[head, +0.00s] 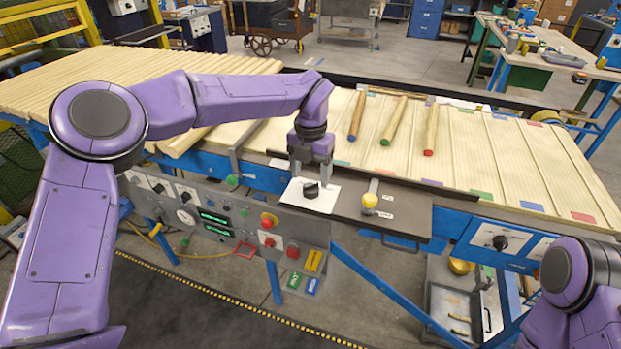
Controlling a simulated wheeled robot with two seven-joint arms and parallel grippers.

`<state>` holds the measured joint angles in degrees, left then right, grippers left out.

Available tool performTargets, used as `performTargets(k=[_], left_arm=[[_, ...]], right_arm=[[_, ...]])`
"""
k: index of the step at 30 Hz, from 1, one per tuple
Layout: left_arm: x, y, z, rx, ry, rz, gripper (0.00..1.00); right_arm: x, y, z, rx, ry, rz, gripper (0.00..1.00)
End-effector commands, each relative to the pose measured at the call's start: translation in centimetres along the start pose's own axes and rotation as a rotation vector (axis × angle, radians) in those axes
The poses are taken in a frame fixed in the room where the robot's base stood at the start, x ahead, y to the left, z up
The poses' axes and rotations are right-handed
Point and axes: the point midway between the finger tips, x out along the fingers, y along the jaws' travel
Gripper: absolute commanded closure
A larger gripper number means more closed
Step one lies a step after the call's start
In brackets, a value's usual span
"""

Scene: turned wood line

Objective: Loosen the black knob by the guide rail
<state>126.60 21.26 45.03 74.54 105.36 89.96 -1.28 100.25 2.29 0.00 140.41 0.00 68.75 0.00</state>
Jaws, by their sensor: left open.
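The black knob (311,190) sits on a white plate (322,203) at the front edge of the conveyor line, in front of the dark guide rail (410,182). My left gripper (311,174) points down just above and behind the knob. Its fingers are apart with nothing seen between them. I cannot tell whether they touch the knob. My right arm shows at the lower right, but its gripper is out of view.
The control panel (215,218) with dials, displays and buttons hangs in front. Three colour-tipped wooden rods (394,121) lie on the slatted bed behind. Another black knob (500,242) is further right.

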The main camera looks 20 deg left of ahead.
Motion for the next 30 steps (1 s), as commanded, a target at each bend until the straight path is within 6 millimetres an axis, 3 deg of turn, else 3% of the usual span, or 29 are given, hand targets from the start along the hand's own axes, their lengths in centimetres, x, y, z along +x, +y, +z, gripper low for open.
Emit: performTargets(k=[6, 15, 16, 21, 30], left_arm=[[3.2, 0.1, -0.1, -0.002, 0.002, 0.000, 0.31], [3.9, 0.2, -0.1, -0.003, -0.001, 0.000, 0.31], [3.9, 0.2, -0.1, -0.003, -0.001, 0.000, 0.34], [3.9, 0.2, -0.1, -0.002, -0.001, 0.000, 0.87], [4.0, 0.2, 0.0, -0.028, -0.002, 0.000, 0.87]], right_arm=[[-1.1, 0.1, -0.5, 0.000, 0.001, 0.000, 1.00], [-1.0, 0.1, -0.5, 0.000, 0.001, 0.000, 1.00], [-1.0, 0.1, -0.5, 0.000, 0.001, 0.000, 1.00], [-1.0, 0.1, -0.5, 0.000, 0.001, -0.001, 1.00], [-0.7, 0.0, -0.3, 0.000, 0.001, 0.000, 1.00]])
